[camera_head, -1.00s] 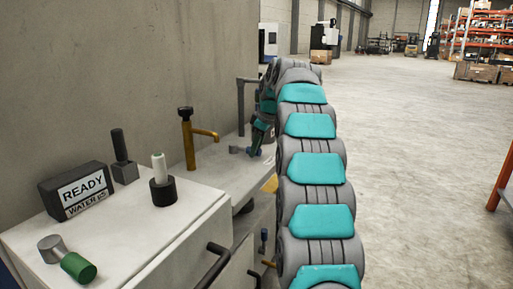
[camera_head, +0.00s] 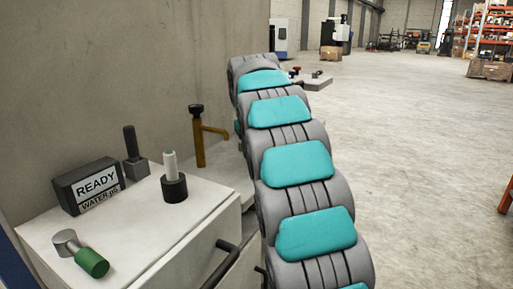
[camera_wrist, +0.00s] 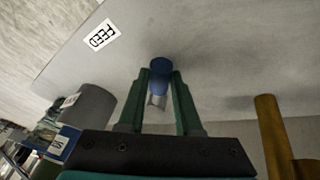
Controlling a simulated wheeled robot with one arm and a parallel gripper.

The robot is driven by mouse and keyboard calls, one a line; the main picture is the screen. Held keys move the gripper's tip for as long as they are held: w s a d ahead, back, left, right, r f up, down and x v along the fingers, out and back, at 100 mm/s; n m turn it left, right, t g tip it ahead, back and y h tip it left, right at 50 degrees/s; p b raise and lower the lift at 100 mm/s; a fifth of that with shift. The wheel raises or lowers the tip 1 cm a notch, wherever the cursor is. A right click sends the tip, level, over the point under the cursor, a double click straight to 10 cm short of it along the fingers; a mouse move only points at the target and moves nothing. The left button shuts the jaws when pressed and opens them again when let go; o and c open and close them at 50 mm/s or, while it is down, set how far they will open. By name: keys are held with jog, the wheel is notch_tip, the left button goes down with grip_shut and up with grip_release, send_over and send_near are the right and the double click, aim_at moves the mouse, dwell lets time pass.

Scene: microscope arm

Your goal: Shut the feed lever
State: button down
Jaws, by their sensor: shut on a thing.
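The feed lever's blue grip (camera_wrist: 160,72) is in the middle of the wrist view, with a short pale metal piece below it. A white FEED label (camera_wrist: 103,35) is on the grey surface to its upper left. My gripper (camera_wrist: 159,84) has its two green fingers on either side of the blue grip and is shut on it. In the head view my arm hides the gripper and the lever. The lever's full shape and angle cannot be told.
A grey cylinder (camera_wrist: 85,103) stands left of the lever in the wrist view, a brass post (camera_wrist: 272,135) to the right. The head view shows the brass tap (camera_head: 199,138), READY sign box (camera_head: 90,185), white-topped knob (camera_head: 172,180) and green-handled lever (camera_head: 90,262).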

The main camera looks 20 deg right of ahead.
jog(key=shift+w+a+m, duration=0.1)
jog(key=shift+a+m, duration=0.45)
jog(key=shift+m, duration=0.05)
jog(key=shift+h, duration=0.3)
jog(key=c, duration=0.6)
grip_release()
jog(key=v, duration=0.7)
jog(key=shift+r, duration=0.4)
